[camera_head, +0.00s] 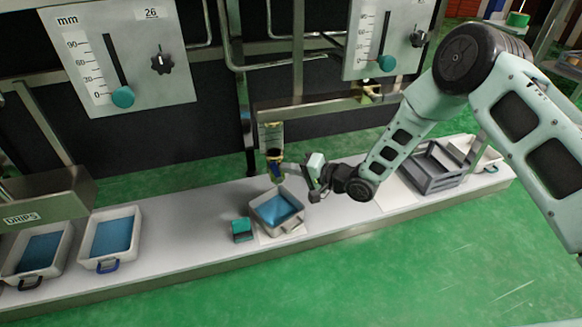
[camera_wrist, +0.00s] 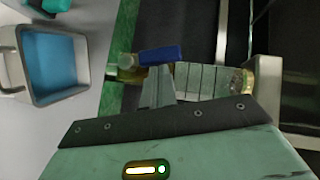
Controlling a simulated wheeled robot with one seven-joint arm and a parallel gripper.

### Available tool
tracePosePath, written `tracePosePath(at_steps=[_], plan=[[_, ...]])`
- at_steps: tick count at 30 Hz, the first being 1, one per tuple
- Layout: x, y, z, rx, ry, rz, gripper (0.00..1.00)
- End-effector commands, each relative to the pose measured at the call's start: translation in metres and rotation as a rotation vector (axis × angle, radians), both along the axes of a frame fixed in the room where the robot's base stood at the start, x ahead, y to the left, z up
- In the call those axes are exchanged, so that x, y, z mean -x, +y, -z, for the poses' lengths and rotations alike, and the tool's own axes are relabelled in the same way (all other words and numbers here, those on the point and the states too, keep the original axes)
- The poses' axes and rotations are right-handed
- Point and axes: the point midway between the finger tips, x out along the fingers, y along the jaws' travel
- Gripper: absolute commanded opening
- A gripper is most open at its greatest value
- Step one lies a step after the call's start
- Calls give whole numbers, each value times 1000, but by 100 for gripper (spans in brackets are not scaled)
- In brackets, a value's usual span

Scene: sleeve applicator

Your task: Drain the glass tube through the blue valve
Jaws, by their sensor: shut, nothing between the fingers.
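The glass tube (camera_head: 271,137) hangs upright from a metal rail, with a brass fitting at its lower end. In the wrist view the glass tube (camera_wrist: 208,80) lies sideways, with marks along it. The blue valve (camera_wrist: 161,55) shows there as a blue lever beside the brass fitting (camera_wrist: 124,62). My gripper (camera_wrist: 160,72) is shut and empty, its fingertips right by the blue lever; I cannot tell whether they touch. In the head view my gripper (camera_head: 286,171) is at the tube's lower end and partly hides the valve. A tray (camera_head: 296,224) with blue inside stands below.
A small teal block (camera_head: 242,230) sits left of the tray. Two more blue-filled trays stand at left, by a box marked DRIPS (camera_head: 22,218). A grey crate (camera_head: 436,170) is at right. Gauge panels (camera_head: 122,52) hang behind.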

Motion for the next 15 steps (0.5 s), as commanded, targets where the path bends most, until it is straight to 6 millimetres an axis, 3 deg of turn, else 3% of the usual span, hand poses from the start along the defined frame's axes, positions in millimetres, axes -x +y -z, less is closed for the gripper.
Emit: tracePosePath(at_steps=[15], plan=[[3, 8, -7, 118, -33, -4, 0]])
